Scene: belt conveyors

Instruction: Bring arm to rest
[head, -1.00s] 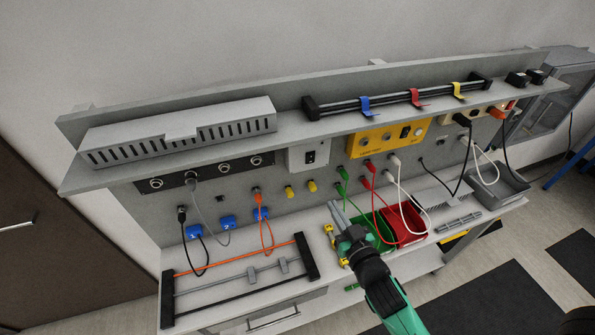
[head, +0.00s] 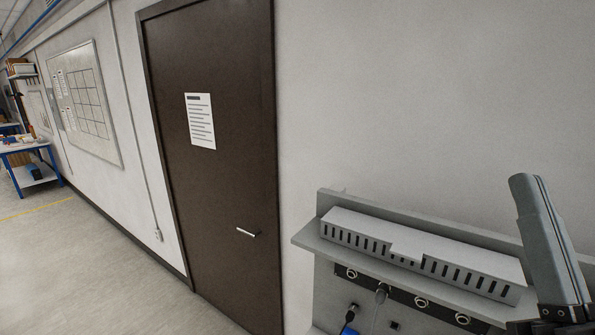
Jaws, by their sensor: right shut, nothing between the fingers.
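My right gripper (head: 530,182) stands at the right edge of the head view, large and close to the camera. Its grey fingers point up and are shut together with nothing between them. It shows in front of the right end of the workbench's upper shelf (head: 308,242). The rest of my right arm is mostly cut off by the lower right corner. My left gripper is not in view.
A slotted grey cable duct (head: 420,252) lies on the shelf, above a black socket strip (head: 400,293) with a plugged cable. A brown door (head: 215,190) is left of the bench. Open floor (head: 80,270) lies at left; a blue-legged table (head: 30,155) stands far off.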

